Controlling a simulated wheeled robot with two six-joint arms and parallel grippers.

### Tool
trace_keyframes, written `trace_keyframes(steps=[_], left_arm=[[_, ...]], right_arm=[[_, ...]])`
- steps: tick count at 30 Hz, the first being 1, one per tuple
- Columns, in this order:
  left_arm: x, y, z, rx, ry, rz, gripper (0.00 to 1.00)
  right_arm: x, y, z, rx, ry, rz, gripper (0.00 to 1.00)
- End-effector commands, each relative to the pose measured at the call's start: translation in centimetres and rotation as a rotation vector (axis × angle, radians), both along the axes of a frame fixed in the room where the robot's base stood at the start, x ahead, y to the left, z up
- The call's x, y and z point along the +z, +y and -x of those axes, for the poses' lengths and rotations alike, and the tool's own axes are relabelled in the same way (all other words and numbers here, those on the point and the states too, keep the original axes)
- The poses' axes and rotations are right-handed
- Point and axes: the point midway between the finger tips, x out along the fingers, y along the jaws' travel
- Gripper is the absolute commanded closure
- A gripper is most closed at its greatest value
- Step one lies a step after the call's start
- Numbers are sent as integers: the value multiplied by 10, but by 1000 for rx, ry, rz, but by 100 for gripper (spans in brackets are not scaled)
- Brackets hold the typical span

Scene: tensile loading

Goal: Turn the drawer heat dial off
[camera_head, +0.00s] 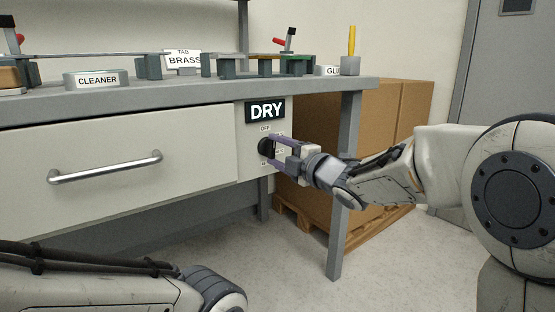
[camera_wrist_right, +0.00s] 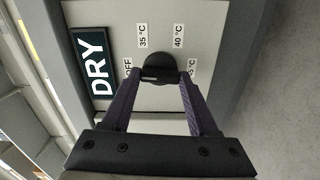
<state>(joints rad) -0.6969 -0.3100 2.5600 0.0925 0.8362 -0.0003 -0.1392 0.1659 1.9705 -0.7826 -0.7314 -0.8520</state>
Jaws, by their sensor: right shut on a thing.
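The black heat dial (camera_head: 265,147) sits on the pale panel right of the drawer, below the DRY sign (camera_head: 265,111). It also shows in the right wrist view (camera_wrist_right: 162,65), ringed by labels reading OFF, 35 °C, 40 °C and one partly covered by a finger. My right gripper (camera_head: 272,148) reaches the dial from the right, its two purple fingers shut on the dial's grip. In the right wrist view the fingertips (camera_wrist_right: 162,77) are on either side of it. I cannot tell which label the dial points to. My left gripper is out of view.
The drawer (camera_head: 110,150) is shut, with a metal bar handle (camera_head: 105,167). The bench top (camera_head: 200,88) above holds a CLEANER block (camera_head: 97,79) and several fixtures. A bench leg (camera_head: 344,190) and cardboard boxes (camera_head: 400,110) on a pallet stand near my right arm.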

Motion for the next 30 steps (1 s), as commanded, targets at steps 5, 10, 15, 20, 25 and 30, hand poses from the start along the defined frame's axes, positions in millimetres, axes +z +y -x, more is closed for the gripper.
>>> trace_keyframes(steps=[5, 10, 15, 20, 25, 30], left_arm=[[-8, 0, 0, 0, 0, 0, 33], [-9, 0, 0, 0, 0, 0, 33], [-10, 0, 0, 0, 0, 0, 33], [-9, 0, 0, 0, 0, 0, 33], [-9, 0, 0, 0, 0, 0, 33], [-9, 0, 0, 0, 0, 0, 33]], right_arm=[[-3, -4, -2, -12, -31, 52, 96], [-2, -4, -2, -12, -46, 74, 96], [-2, -4, -2, -12, -51, 82, 96], [-2, -4, -2, -12, -51, 82, 96], [-1, -4, -2, -11, -51, 80, 13], [-1, -1, -1, -5, -54, 80, 10]])
